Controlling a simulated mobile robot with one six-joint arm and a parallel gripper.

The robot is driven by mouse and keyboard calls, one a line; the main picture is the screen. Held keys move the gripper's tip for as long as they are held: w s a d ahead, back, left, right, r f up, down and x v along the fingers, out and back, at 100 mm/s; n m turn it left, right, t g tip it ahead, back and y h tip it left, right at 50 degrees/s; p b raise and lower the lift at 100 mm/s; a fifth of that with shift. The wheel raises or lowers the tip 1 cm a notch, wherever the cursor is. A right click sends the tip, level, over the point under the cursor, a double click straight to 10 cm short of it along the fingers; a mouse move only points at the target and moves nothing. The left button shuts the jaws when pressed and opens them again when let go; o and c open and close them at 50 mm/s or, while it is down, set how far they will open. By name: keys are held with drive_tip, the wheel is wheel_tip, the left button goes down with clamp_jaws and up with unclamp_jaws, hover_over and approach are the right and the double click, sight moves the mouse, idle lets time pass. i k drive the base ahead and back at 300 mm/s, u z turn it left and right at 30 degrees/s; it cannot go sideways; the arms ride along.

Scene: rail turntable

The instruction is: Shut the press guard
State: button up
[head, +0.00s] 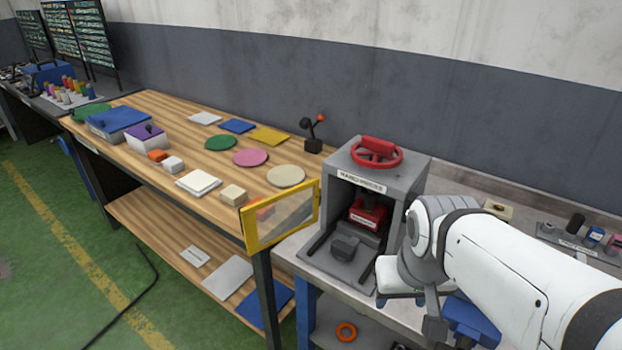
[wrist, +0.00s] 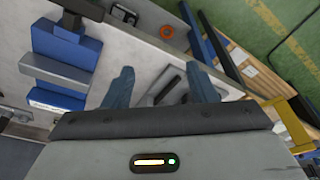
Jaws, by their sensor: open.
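The press guard (head: 282,216) is a clear panel in a yellow frame. It stands open, swung out to the left of the grey hand press (head: 413,165), over the gap between the two benches. The press has a red handwheel (head: 377,152) on top, and its front opening is uncovered. Part of the yellow frame (wrist: 298,122) shows at the right of the wrist view. My gripper (wrist: 162,88) is open and empty, its two blue-grey fingers apart over the bench by the press. In the head view my arm is right of the press and the fingertips are not clear.
A wooden bench (head: 180,120) to the left holds coloured discs, plates and boxes. A blue object (head: 470,318) lies beside my arm, also seen in the wrist view (wrist: 68,45). An orange ring (head: 346,332) is on the lower shelf.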

sight(250, 227)
drive_tip(key=z, duration=3.1)
drive_tip(key=k, duration=2.8)
drive_tip(key=u, duration=1.4)
drive_tip(key=i, duration=1)
drive_tip(key=z, duration=0.05)
